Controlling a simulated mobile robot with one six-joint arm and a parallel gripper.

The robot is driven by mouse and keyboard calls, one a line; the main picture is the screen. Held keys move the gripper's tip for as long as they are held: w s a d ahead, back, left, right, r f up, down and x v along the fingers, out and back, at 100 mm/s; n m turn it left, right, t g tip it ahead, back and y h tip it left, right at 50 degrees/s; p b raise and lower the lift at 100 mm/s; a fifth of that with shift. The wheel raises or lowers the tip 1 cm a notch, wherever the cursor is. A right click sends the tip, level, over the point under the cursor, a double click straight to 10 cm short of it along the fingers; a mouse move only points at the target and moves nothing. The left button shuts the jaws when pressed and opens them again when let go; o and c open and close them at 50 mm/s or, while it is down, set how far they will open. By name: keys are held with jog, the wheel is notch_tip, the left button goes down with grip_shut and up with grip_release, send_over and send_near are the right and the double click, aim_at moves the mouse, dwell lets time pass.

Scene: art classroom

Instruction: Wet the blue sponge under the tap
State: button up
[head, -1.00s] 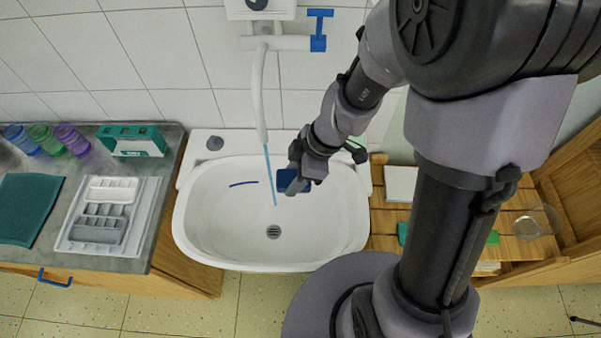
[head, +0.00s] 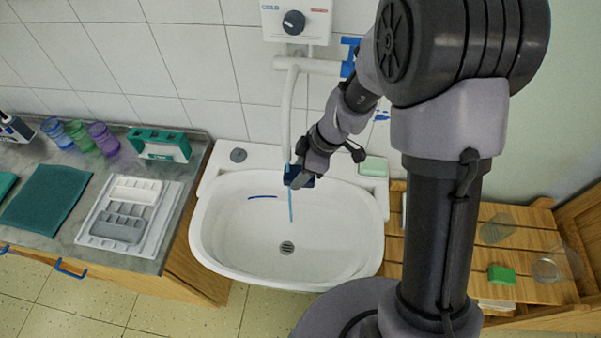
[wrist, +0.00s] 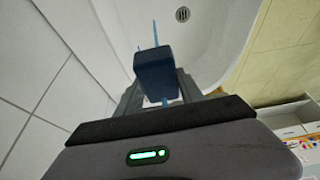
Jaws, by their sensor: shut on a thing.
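The blue sponge (head: 307,181) is held in my gripper (head: 298,180), which is shut on it above the sink basin (head: 235,245). In the wrist view the dark blue sponge (wrist: 154,72) sits between the fingers. The white tap (head: 286,115) hangs down from the wall with its blue handle (head: 348,58) to the right. A thin blue water stream (head: 291,208) shows below the sponge, in line with the spout. In the wrist view the stream (wrist: 155,33) shows at both ends of the sponge. The exact contact is hard to see.
The drain (head: 287,247) is clear. A dark blue curved strip (head: 262,197) lies in the basin. A pale green soap bar (head: 374,166) sits on the right rim. The left counter holds a grey tray (head: 88,240), cups and a teal cloth. A wooden slatted rack (head: 520,240) stands right.

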jog(key=shift+s, duration=0.1)
jog(key=shift+s+d+f+b, duration=0.15)
jog(key=shift+s+b, duration=0.15)
jog(key=shift+b, duration=0.2)
jog(key=s+d+b, duration=0.2)
jog(key=s+b, duration=0.2)
jog(key=s, duration=0.2)
jog(key=shift+s, duration=0.4)
jog(key=shift+d, duration=0.1)
dwell(0.5)
jog(key=s+d+r, duration=0.1)
jog(key=s+r, duration=0.3)
jog(key=shift+s+d+r+p, duration=0.15)
jog(key=shift+s+d+p, duration=0.1)
jog(key=shift+s+p, duration=0.15)
dwell(0.4)
